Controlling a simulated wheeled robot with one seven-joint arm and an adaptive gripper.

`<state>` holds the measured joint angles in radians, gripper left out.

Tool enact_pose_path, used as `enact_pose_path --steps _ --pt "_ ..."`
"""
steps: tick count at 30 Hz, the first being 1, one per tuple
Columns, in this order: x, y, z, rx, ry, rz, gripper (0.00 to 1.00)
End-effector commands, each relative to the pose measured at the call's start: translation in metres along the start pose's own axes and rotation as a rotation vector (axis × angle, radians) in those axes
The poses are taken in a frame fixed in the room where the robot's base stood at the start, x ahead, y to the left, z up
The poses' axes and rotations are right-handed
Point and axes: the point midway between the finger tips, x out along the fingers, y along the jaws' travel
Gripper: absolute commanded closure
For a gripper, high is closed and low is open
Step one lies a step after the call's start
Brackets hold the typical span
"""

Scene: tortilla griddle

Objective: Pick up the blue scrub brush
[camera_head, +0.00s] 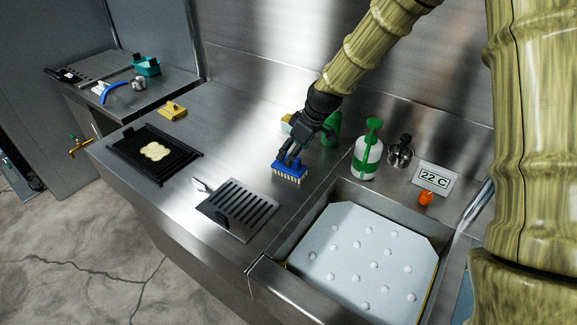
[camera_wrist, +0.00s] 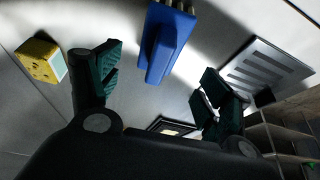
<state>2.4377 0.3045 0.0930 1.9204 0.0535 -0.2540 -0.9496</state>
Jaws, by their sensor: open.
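The blue scrub brush (camera_head: 289,169) sits bristles down on the steel counter, left of the sink's back corner. My gripper (camera_head: 291,153) is just above and behind it, reaching down with fingers apart. In the wrist view, the brush (camera_wrist: 166,42) shows at the top, with its blue handle pointing in between my open fingers (camera_wrist: 158,82). No finger visibly grips the brush; whether one touches it I cannot tell.
A slotted metal plate (camera_head: 240,208) lies in front of the brush. A green bottle (camera_head: 332,128) and a white-and-green bottle (camera_head: 367,158) stand to the right, near the sink rim (camera_head: 308,212). A black griddle (camera_head: 125,153) is at left. Counter between is clear.

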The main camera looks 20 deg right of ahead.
Motion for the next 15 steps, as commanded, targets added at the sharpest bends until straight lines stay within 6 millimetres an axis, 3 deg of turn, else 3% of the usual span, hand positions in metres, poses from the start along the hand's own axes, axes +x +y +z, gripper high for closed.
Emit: enact_pose_path --steps 7,15 --pt "0.03 0.004 -0.003 0.002 -0.006 -0.005 0.21" --pt "0.039 0.005 -0.003 0.003 -0.006 -0.005 0.21"
